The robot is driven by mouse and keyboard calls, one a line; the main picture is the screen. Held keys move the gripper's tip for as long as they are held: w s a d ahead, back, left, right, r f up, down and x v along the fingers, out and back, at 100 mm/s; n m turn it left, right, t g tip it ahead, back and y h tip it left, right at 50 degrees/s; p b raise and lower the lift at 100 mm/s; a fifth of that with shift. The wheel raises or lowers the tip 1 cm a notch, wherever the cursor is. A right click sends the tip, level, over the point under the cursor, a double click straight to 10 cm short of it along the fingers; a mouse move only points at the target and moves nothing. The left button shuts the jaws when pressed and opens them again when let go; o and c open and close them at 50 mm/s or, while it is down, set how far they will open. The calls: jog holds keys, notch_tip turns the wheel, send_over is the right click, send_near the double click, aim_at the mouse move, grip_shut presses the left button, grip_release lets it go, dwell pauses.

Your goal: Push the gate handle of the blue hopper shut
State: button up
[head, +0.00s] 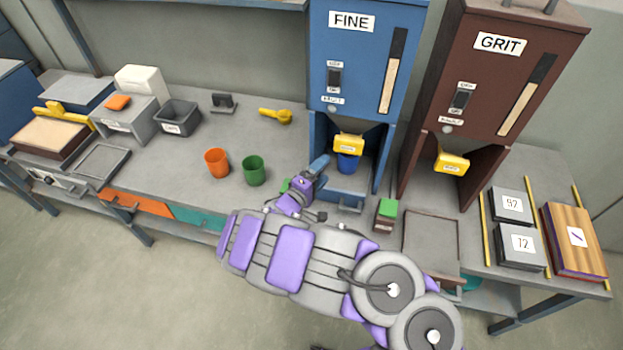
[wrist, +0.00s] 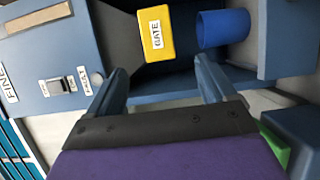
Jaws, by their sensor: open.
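The blue hopper (head: 362,55) carries a FINE label and stands at the back of the bench. Its yellow gate handle (head: 348,143) sticks out at the hopper's lower opening, above a blue cup (head: 347,163). My gripper (head: 322,162) is just left of and below the handle. In the wrist view its two fingers (wrist: 163,80) are spread and empty, pointing toward the handle, apart from it.
A brown GRIT hopper (head: 515,65) with its own yellow handle (head: 452,162) stands to the right. An orange cup (head: 217,162) and a green cup (head: 253,170) stand left of my gripper.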

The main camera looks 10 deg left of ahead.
jog(key=shift+p+v, duration=0.3)
jog(key=shift+v, duration=2.05)
jog(key=w+d+r+m+g+h, duration=0.25)
jog(key=d+r+h, duration=0.25)
jog(key=d+r, duration=0.4)
jog(key=s+d+r+m+g+h, duration=0.1)
jog(key=s+d+r+m+g, duration=0.25)
jog(key=d, duration=0.45)
jog(key=s+d+r+m+g+h, duration=0.1)
jog(key=s+d+r+m+g, duration=0.3)
jog(key=d, duration=0.4)
jog(key=s+d+r+m+g+h, duration=0.15)
jog(key=d+r+g, duration=0.3)
jog(key=d, duration=0.45)
jog(key=s+d+m+g+y, duration=0.2)
jog(key=s+y, duration=0.2)
jog(key=s, duration=0.5)
jog(key=s+d+m+g+y, duration=0.2)
jog(key=s+d+g+y, duration=0.15)
jog(key=s, duration=0.55)
jog(key=s+a+f+n+t+y, duration=0.1)
jog(key=s+a+n+y, duration=0.1)
jog(key=s+a+y, duration=0.6)
jog(key=s+a, duration=0.4)
jog(key=s, duration=0.1)
jog(key=shift+s+a+t, duration=0.15)
jog(key=shift+a+t, duration=0.1)
jog(key=shift+t, duration=0.15)
